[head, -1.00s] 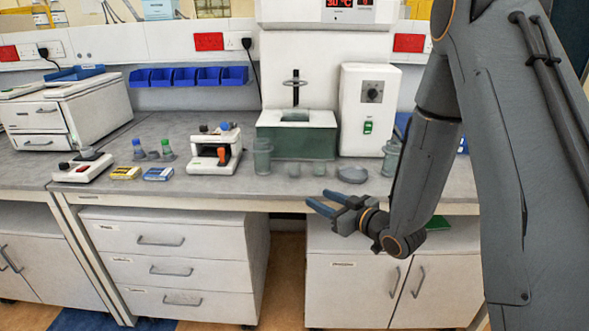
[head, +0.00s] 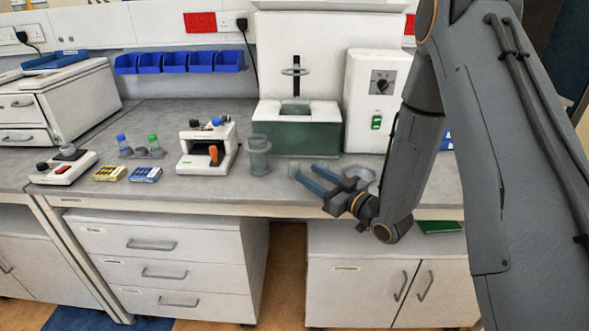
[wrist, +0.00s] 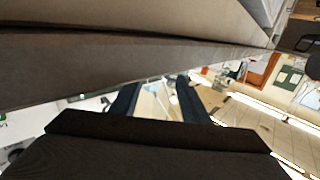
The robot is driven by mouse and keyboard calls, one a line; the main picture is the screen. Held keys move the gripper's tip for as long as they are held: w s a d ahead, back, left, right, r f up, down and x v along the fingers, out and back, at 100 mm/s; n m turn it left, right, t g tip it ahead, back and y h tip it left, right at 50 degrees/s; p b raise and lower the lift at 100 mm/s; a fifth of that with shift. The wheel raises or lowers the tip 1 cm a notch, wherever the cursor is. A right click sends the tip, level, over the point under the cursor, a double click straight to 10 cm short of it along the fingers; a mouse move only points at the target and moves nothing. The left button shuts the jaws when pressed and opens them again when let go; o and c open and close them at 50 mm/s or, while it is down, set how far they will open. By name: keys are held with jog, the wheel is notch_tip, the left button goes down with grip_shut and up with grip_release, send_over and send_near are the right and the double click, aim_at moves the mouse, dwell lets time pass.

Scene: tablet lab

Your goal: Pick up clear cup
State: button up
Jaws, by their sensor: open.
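My gripper (head: 305,172) is open at the front of the bench, its two blue fingers apart and pointing left. In the wrist view my gripper (wrist: 158,92) shows both dark fingers spread, with no clear object held between them. A small clear cup (head: 293,167) shows faintly at the fingertips; I cannot tell whether it is between them or behind them.
A green-and-white machine (head: 295,135) stands behind the gripper, with a white control box (head: 376,100) to its right. A small white instrument (head: 207,148) and coloured boxes (head: 144,174) lie left. The bench front edge runs just below my gripper.

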aim_at(299, 168)
jog(key=p+x, duration=0.2)
jog(key=x, duration=0.3)
jog(key=shift+w+a+f, duration=0.2)
jog(key=shift+w, duration=0.15)
jog(key=shift+c, duration=0.5)
jog(key=c, duration=0.5)
